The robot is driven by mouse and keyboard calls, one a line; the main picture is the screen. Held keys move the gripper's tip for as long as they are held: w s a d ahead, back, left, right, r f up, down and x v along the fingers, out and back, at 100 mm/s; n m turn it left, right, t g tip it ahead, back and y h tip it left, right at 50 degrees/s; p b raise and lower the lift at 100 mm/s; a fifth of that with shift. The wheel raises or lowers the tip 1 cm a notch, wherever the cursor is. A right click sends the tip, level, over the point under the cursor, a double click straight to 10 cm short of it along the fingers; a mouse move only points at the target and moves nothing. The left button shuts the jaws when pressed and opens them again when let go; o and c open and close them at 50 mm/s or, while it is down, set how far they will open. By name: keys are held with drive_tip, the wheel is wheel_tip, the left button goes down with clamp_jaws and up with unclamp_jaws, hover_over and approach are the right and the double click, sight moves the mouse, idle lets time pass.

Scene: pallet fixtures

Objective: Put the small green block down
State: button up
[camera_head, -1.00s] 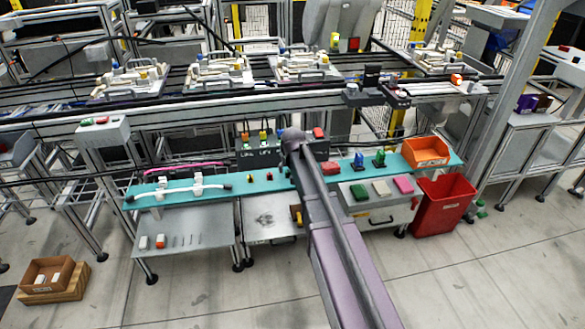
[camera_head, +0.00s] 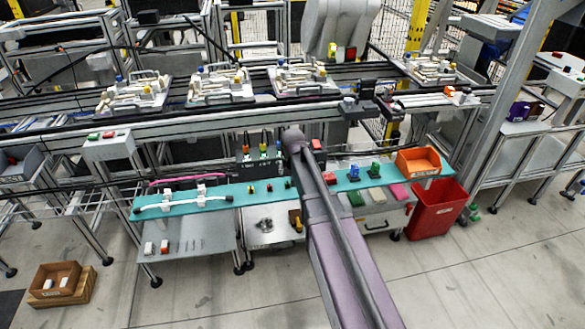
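The teal bench (camera_head: 245,197) runs across the middle of the head view. A green block (camera_head: 356,198) lies beside a pale block (camera_head: 378,196) and a pink block (camera_head: 400,192) at the bench's front right. Another small green piece (camera_head: 375,170) stands upright on the bench next to a blue one (camera_head: 354,173). I cannot tell which of these, if any, is the task's green block. My arm reaches away over the bench and hides its own end, so my gripper and anything in it are hidden.
An orange bin (camera_head: 419,161) sits at the bench's right end, with a red bin (camera_head: 437,210) below. A brown box (camera_head: 55,284) stands on the floor at left. Loaded fixtures (camera_head: 221,86) line the conveyor behind. The floor in front is clear.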

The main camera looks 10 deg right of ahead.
drive_tip(key=shift+p+v, duration=0.7)
drive_tip(key=shift+v, duration=0.4)
drive_tip(key=s+d+f+g, duration=0.1)
drive_tip(key=s+g, duration=0.3)
drive_tip(key=s, duration=2)
drive_tip(key=shift+d+f+g, duration=0.15)
drive_tip(key=shift+f+g, duration=0.1)
drive_tip(key=shift+g, duration=0.05)
